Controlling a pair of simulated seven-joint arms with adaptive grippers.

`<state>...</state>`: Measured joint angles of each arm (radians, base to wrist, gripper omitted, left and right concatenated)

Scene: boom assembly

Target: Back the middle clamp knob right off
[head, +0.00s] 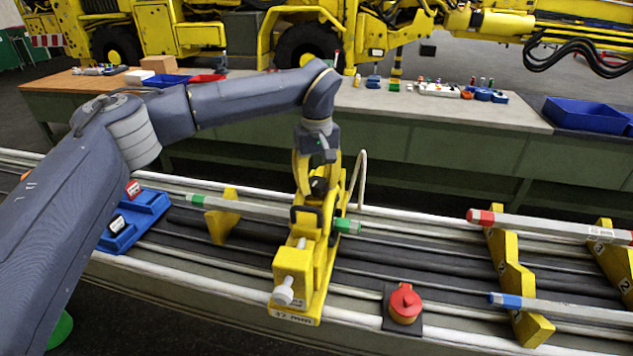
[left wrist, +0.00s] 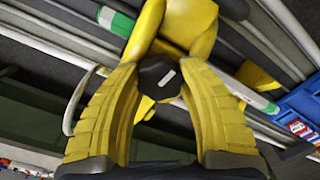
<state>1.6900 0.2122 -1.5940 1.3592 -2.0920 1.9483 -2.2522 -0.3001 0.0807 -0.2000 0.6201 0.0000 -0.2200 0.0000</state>
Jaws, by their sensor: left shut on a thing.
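A yellow clamp (head: 322,255) stands in the middle of the long rail bench, with a pale screw handle (head: 284,291) at its front. My left gripper (head: 318,188) reaches down over the rear part of this clamp. In the left wrist view, the yellow fingers of my left gripper (left wrist: 160,80) are closed on a black knob (left wrist: 157,72) with a white mark on its top. The knob's stem is hidden beneath it. A grey rod (head: 255,211) with green ends passes into the clamp area. My right gripper is not in view.
A red knob (head: 405,302) on a dark base sits right of the clamp. Yellow supports (head: 512,275) hold red- and blue-ended rods at the right. A blue holder (head: 133,222) lies at the left. A thin pale loop (head: 358,178) rises close beside my gripper.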

